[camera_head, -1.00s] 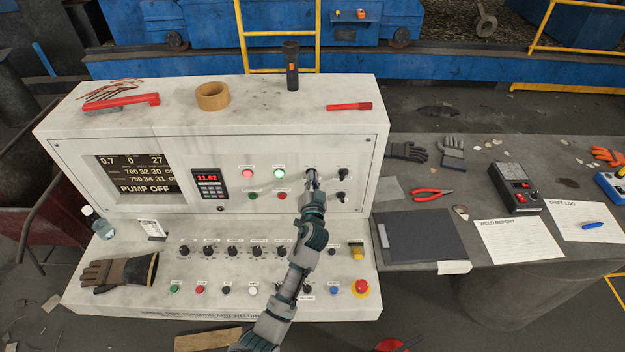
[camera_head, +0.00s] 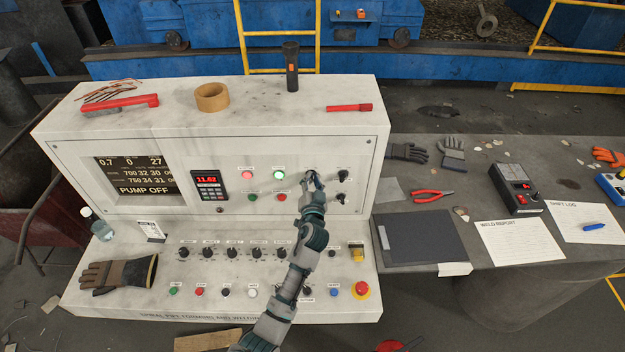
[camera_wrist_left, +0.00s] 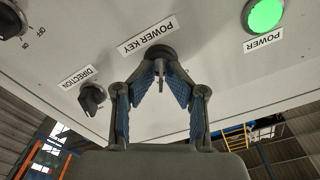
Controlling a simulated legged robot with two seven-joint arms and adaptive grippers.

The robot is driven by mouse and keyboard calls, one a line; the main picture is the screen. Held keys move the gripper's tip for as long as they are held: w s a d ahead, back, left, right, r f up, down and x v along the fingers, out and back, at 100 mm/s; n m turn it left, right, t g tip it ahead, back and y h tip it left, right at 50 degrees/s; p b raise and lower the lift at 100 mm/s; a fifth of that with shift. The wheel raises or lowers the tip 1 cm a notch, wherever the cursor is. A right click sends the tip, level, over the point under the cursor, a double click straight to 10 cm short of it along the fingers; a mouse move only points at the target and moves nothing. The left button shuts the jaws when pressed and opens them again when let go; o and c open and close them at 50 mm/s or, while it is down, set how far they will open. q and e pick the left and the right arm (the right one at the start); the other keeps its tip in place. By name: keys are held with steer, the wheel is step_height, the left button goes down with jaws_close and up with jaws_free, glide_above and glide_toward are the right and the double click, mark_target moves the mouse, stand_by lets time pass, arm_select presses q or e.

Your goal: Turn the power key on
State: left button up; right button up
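The power key (camera_wrist_left: 160,75) sits in a round dark lock below the POWER KEY label on the console's upright panel. In the wrist view its thin end shows between the blue pads of my left gripper (camera_wrist_left: 161,68). The pads lean inward and their tips meet around the key close to the lock. In the head view my left gripper (camera_head: 313,181) reaches the panel's right part and hides most of the key. A green POWER light (camera_wrist_left: 264,15) is lit; it also shows in the head view (camera_head: 279,174). My right gripper is out of view.
A DIRECTION knob (camera_wrist_left: 92,97) is close beside the key. Other knobs and buttons, including a red emergency button (camera_head: 361,289), line the lower deck. A brown glove (camera_head: 118,273) lies at its left. The display (camera_head: 135,176) reads PUMP OFF.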

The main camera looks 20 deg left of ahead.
arm_select(q)
steer(key=shift+f, duration=0.15)
steer(key=shift+s+d, duration=0.1)
steer(key=shift+s, duration=0.2)
steer(key=v, duration=1.1)
steer(key=shift+s+d, duration=0.1)
